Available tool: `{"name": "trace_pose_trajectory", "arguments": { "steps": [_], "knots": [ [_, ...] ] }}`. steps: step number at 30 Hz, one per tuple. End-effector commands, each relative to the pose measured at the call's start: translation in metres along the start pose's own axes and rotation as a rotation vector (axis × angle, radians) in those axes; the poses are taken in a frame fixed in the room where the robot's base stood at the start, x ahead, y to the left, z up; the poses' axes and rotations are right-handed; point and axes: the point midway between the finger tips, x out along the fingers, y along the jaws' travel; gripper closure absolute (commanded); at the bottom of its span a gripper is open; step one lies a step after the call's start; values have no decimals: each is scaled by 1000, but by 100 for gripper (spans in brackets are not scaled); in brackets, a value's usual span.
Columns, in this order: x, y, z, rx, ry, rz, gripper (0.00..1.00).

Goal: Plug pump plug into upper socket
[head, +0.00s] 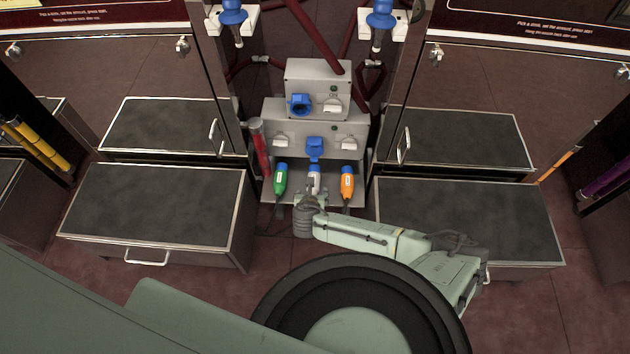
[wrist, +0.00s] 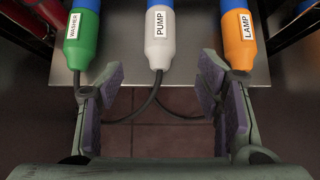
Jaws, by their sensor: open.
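The pump plug (wrist: 160,42) is white-grey with a blue end and a "PUMP" label. It lies on a metal shelf between the green washer plug (wrist: 83,38) and the orange lamp plug (wrist: 238,42). In the head view the pump plug (head: 314,178) is partly hidden by my gripper (head: 311,194). In the wrist view my gripper (wrist: 157,84) is open and empty, its fingers just short of the pump plug's cable end. The upper socket (head: 300,104) is blue, on the upper grey box. Another blue socket (head: 315,148) is on the lower box.
The shelf (wrist: 190,77) has a front edge close to my fingers. Plug cables hang below it. A red cylinder (head: 259,148) stands left of the boxes. Dark-topped drawers (head: 160,205) and (head: 470,210) flank the narrow gap. Dark red hoses hang above.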

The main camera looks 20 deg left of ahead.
Motion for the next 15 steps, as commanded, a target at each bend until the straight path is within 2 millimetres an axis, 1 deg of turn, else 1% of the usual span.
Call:
{"name": "trace_pose_trajectory", "arguments": {
  "steps": [10, 13, 15],
  "knots": [
    [2, 0, 0, 0, 0, -1, 41],
    [8, -1, -2, 0, 0, -1, 41],
    [16, -1, -3, 0, -1, -2, 41]
  ]
}}
